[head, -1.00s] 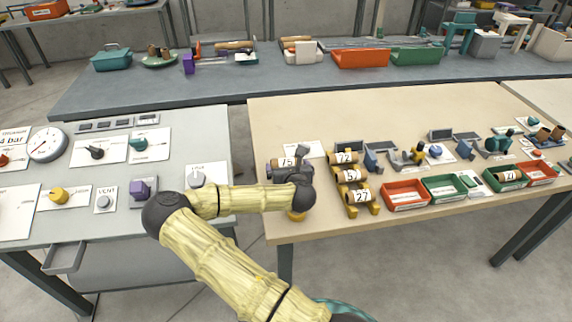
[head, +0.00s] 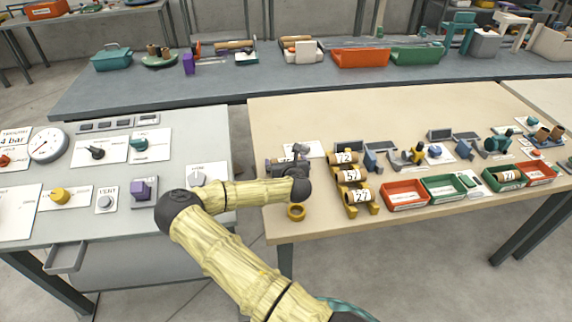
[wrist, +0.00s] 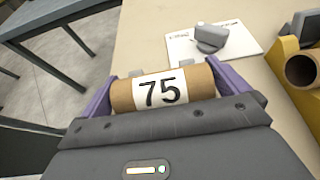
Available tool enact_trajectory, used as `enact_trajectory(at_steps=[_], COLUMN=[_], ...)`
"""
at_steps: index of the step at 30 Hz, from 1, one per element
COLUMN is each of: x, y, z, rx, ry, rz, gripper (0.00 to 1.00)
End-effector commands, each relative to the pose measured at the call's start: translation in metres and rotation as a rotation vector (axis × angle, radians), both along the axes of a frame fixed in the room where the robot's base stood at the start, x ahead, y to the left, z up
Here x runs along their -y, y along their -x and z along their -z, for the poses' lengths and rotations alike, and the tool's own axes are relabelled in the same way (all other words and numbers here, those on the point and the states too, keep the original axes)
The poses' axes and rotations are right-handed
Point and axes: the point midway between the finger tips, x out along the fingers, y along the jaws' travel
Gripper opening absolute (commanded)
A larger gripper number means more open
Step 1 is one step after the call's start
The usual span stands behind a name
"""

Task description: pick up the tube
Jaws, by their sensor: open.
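A brown cardboard tube with a white label reading 75 (wrist: 160,91) lies crosswise in front of my gripper in the wrist view. My gripper (wrist: 163,84) is open, with one purple finger beyond each end of this tube. I cannot tell whether the fingers touch it. In the head view my gripper (head: 287,168) is over the left part of the beige table, and it and my arm hide most of that tube. Other tubes, labelled 72 (head: 344,158), 57 (head: 350,176) and 27 (head: 360,196), lie on a yellow rack (head: 351,211) just to the right.
A yellow ring (head: 297,211) stands near the front edge of the beige table (head: 300,115). A white card (wrist: 215,42) with a grey part lies beyond the tube. Red (head: 404,194) and green (head: 444,188) bins sit right of the rack.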

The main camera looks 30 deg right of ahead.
Motion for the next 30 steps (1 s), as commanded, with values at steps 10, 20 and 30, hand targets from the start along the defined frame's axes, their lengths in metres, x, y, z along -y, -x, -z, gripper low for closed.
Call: enact_trajectory(at_steps=[10, 20, 30], x=[0.0, 0.0, 0.0], y=[0.0, -0.001, -0.001], z=[0.0, -0.022, -0.085], rx=[0.0, 0.004, 0.003], ry=[0.0, 0.001, 0.0], rz=[0.0, -0.001, -0.001], gripper=[0.69, 0.69, 0.69])
